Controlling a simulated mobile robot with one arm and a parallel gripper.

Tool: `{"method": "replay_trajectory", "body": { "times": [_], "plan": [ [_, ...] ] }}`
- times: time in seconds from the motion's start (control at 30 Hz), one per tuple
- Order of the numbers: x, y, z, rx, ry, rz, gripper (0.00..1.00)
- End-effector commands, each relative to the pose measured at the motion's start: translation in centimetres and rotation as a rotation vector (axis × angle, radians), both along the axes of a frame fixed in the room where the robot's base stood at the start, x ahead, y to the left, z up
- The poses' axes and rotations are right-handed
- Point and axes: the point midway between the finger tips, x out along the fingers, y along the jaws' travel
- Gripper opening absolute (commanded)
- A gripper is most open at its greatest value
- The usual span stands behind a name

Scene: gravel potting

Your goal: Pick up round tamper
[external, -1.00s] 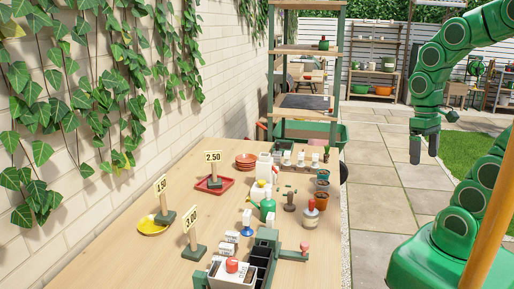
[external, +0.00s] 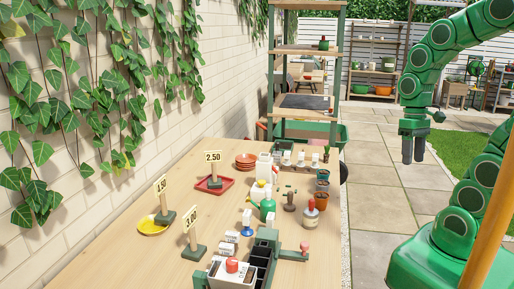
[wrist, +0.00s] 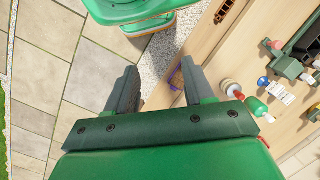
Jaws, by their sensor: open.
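My gripper (external: 413,152) is open and empty, pointing down above the paving to the right of the table. In the wrist view its two fingers (wrist: 160,88) stand apart over paving and a gravel strip. A small grey-brown upright piece with a knob and wider foot (external: 289,201) stands on the table and looks most like the round tamper; I cannot be certain. Beside it is a red-topped piece with a pale body (external: 310,215). My gripper is well apart from both. In the wrist view the tamper cannot be told clearly.
The wooden table (external: 120,262) runs along the wall. It carries a green bottle (external: 267,207), small pots (external: 321,198), a red tray (external: 215,185), a yellow dish (external: 152,226) and price signs (external: 190,233). A shelf rack (external: 307,102) stands at its far end. Paving lies right.

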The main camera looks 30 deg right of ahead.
Motion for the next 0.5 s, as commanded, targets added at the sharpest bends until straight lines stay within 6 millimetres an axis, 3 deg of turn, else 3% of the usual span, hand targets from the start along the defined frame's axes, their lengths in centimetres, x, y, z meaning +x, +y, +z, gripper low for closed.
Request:
{"method": "replay_trajectory", "body": {
  "times": [0.5],
  "plan": [
    [6.7, 6.8, -2.6, 0.240, 0.154, -0.223, 0.53]
  ]
}}
